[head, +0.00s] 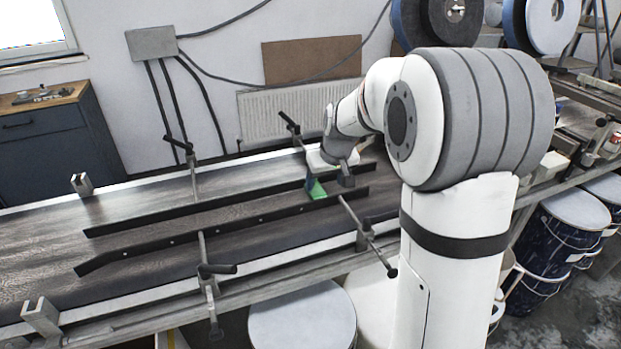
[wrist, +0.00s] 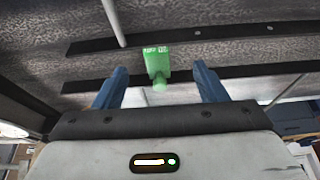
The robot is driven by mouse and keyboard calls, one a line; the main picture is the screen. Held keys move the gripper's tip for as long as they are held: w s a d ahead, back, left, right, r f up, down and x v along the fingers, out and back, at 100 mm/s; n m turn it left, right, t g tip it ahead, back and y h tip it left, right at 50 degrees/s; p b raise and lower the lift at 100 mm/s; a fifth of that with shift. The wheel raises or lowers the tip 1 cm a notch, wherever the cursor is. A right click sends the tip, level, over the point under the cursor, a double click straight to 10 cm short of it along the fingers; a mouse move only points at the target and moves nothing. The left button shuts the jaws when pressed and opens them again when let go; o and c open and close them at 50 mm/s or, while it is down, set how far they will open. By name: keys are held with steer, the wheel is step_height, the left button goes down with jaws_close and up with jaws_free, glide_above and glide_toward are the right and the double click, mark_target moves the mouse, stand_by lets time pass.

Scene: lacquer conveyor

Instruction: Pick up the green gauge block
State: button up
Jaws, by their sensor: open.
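The green gauge block (head: 317,190) stands on the dark conveyor between the two guide rails in the head view. In the wrist view the green block (wrist: 157,64) shows a wider top part and a narrow rounded end, and lies between and beyond the fingertips. My gripper (head: 328,179) is over the conveyor at the block. Its blue fingers show open in the wrist view (wrist: 160,78), with space on both sides of the block. In the head view my gripper covers part of the block's surroundings, and I cannot tell whether a finger touches it.
Two dark guide rails (head: 160,242) run along the conveyor belt (head: 130,207). Rods with clamp handles (head: 215,269) stick up along its edges. The belt to the left is clear. Drums (head: 303,318) stand below the front edge.

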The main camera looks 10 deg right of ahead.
mark_target(317, 192)
steer(key=w, duration=0.1)
steer(key=w+f, duration=0.2)
steer(key=shift+w+d, duration=0.2)
steer(key=shift+w, duration=0.15)
steer(key=p+x, duration=0.1)
steer(key=x, duration=0.6)
steer(key=shift+w+a, duration=0.15)
steer(key=shift+a, duration=0.05)
steer(key=shift+c, duration=0.5)
steer(key=c, duration=1.2)
